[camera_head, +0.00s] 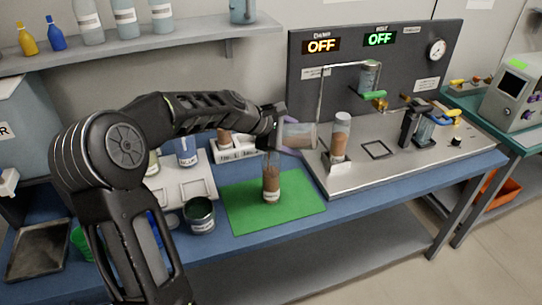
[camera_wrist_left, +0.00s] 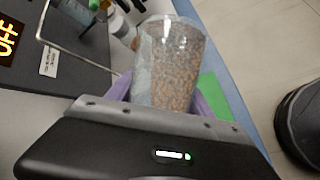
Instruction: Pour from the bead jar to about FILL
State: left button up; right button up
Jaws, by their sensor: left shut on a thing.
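My left gripper (camera_head: 290,135) comes in from the left and is shut on the clear bead jar (camera_head: 301,135), above the green mat's back edge. The jar lies tipped almost sideways in the head view. In the left wrist view the jar (camera_wrist_left: 170,65) shows brown beads inside, between the purple fingers (camera_wrist_left: 160,95). A clear upright vessel (camera_head: 271,183) with brown beads and a white label stands on the green mat (camera_head: 236,203), below and slightly left of the held jar. I cannot make out a FILL mark or falling beads.
A dark round tin (camera_head: 200,215) and a white rack (camera_head: 235,153) sit left and behind. The mat's right part is clear.

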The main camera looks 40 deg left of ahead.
pick_arm(q)
jog(key=r+y+p, duration=0.1)
jog(key=p, duration=0.2)
jog(key=shift+d+m+g+p, duration=0.3)
jog(key=shift+p, duration=0.1)
jog(key=shift+w+d+f+y+p, duration=0.15)
jog(key=shift+f+y+p, duration=0.35)
jog(key=shift+p, duration=0.45)
jog(key=shift+f+m+g+b, duration=0.3)
jog(key=shift+f+b, duration=0.15)
jog(key=shift+f, duration=0.25)
jog(key=shift+a+f, duration=0.15)
jog(key=shift+a, duration=0.1)
jog(key=shift+y, duration=0.4)
